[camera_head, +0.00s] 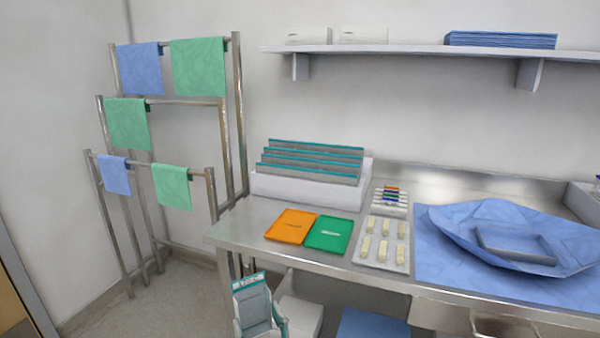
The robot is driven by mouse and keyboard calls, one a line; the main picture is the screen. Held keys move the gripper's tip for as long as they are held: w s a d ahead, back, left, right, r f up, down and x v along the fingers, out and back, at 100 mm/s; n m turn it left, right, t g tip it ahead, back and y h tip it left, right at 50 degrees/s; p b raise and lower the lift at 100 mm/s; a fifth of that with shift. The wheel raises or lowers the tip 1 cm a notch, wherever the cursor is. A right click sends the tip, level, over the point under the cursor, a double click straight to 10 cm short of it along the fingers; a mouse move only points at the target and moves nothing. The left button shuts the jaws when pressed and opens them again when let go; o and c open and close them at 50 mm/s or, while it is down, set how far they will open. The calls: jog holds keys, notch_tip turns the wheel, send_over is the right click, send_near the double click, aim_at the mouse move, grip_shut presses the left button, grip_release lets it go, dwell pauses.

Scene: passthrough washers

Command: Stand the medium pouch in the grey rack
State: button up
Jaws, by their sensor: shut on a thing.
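A pouch (250,300) with a pale, see-through front and a teal printed top strip is upright at the bottom of the view, in front of the bench's front edge. My gripper (266,328) is at the pouch's lower part, mostly cut off by the bottom edge of the picture, and is shut on it. No second pouch shows for comparing size. The grey rack (310,177) stands at the back left of the bench, on a white base, with several upright grey dividers edged in teal. The gaps between the dividers are hard to see into. The pouch is apart from the rack, nearer to me.
Blue wrap (440,240) covers the right. A towel stand (240,120) rises at left.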

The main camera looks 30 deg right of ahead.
jog(key=shift+w+a+f+y, duration=0.1)
jog(key=shift+a+f+y, duration=0.2)
jog(key=shift+y, duration=0.1)
jog(key=shift+d, duration=0.1)
jog(key=shift+r, duration=0.1)
jog(key=w+d+r+m+g+h, duration=0.4)
jog(key=w+d+r+h, duration=0.5)
jog(key=w+d+r, duration=0.4)
jog(key=w+d+r+m+g+h, duration=0.4)
jog(key=w+d+r, duration=0.8)
jog(key=w, duration=0.7)
notch_tip(320, 180, up, 4)
jog(key=m+h, duration=0.2)
jog(key=h, duration=0.2)
jog(key=shift+d+f+h, duration=0.25)
jog(key=shift+d+h, duration=0.1)
jog(key=shift+h, duration=0.05)
jog(key=shift+w, duration=0.1)
